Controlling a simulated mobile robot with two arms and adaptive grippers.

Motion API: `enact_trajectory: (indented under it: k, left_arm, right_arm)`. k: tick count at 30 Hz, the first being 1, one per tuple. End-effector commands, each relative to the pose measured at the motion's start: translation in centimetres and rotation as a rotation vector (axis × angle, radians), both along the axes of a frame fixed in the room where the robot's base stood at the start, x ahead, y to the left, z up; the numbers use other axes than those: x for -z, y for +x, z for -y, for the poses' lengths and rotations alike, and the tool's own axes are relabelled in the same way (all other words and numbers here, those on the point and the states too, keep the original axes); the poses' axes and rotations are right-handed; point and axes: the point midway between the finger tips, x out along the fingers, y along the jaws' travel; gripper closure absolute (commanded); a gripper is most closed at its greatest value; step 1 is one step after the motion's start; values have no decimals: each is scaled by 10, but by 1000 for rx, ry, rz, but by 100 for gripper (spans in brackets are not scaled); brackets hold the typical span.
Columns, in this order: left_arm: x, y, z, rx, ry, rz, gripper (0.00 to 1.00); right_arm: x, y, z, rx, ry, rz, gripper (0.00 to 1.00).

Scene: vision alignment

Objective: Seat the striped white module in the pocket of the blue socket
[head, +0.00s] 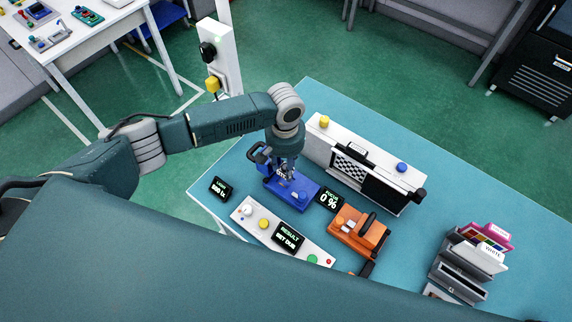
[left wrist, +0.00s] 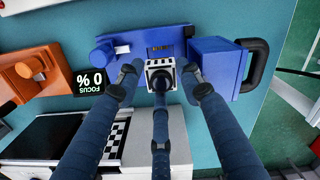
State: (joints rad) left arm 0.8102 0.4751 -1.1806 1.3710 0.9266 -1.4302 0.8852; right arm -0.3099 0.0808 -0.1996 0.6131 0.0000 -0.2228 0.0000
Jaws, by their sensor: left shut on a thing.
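The white module (left wrist: 160,68) with dark stripes shows in the left wrist view, with a dark round part facing the camera. My left gripper (left wrist: 161,88) has its fingers closed around it. In the head view, the left gripper (head: 285,172) is over the blue socket (head: 304,196), and the module is mostly hidden by the fingers. In the left wrist view, the blue socket (left wrist: 125,47) lies behind the module, with a dark slotted area just above the module in the picture. I cannot tell whether module and socket touch. My right gripper is not in view.
A display (head: 329,199) reading "FOCUS 0 %" stands beside the socket. An orange device (head: 358,232), a white control panel (head: 262,232) and a long white unit with a checkered plate (head: 352,166) are close by. Trays (head: 456,278) stand at right. Bare tabletop (head: 420,165) lies behind.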

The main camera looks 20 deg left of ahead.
Motion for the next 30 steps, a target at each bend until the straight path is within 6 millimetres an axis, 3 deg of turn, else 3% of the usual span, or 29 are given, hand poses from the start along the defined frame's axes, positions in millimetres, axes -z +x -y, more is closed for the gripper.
enact_trajectory:
  k: [10,30]
  left_arm:
    - [10,0,0,-7,-4,-2,94]
    - [37,-1,0,-7,-4,-2,94]
  right_arm:
    - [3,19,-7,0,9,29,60]
    - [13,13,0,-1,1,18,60]
